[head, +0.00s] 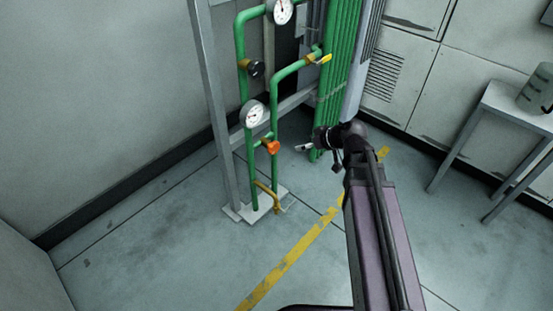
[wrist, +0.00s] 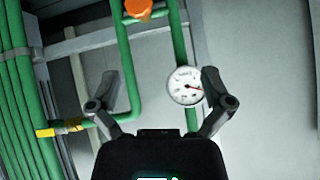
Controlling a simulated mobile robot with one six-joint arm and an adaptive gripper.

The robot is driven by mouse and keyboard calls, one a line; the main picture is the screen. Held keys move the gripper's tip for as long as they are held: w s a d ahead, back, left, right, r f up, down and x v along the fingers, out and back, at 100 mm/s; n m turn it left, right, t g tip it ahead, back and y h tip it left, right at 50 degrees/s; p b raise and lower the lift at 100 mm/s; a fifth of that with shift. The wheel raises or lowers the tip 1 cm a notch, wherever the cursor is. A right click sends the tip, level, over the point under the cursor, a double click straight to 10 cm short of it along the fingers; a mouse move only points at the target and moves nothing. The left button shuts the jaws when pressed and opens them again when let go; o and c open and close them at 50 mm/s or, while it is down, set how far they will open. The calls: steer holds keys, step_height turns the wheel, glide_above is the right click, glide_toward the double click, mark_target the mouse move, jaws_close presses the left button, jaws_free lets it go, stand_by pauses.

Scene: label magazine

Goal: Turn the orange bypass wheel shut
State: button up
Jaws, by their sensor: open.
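The orange bypass wheel (head: 271,147) sits on a short cross pipe between two green upright pipes, low on the pipe stand. In the wrist view the orange wheel (wrist: 139,8) is at the top edge, partly cut off, beyond my fingertips. My gripper (head: 305,147) is to the right of the wheel in the head view, apart from it. In the wrist view my gripper (wrist: 158,85) has its two fingers spread wide with nothing held between them. How far the wheel is turned cannot be told.
A white gauge (head: 254,113) sits just above left of the wheel; it also shows in the wrist view (wrist: 185,86). A black knob (head: 256,69), a yellow-handled valve (head: 319,58) and green pipes surround it. A grey table (head: 510,105) stands at right. The floor in front is clear.

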mark_target(276, 148)
steer(key=w+a+f+n+t+y+b, duration=0.1)
steer(key=w+f+b, duration=0.4)
steer(key=f+b, duration=0.5)
steer(key=shift+a+f+n+t+y+b, duration=0.35)
steer(key=shift+n+t+y+b, duration=0.55)
steer(key=shift+b, duration=1.25)
steer(key=shift+m, duration=0.3)
steer(key=b+x, duration=0.5)
steer(key=x, duration=0.8)
steer(key=shift+w+a+f, duration=0.15)
steer(key=shift+w+f, duration=0.05)
steer(key=shift+w, duration=0.2)
steer(key=c, duration=1)
steer(key=shift+d, duration=0.4)
steer(key=shift+a, duration=0.3)
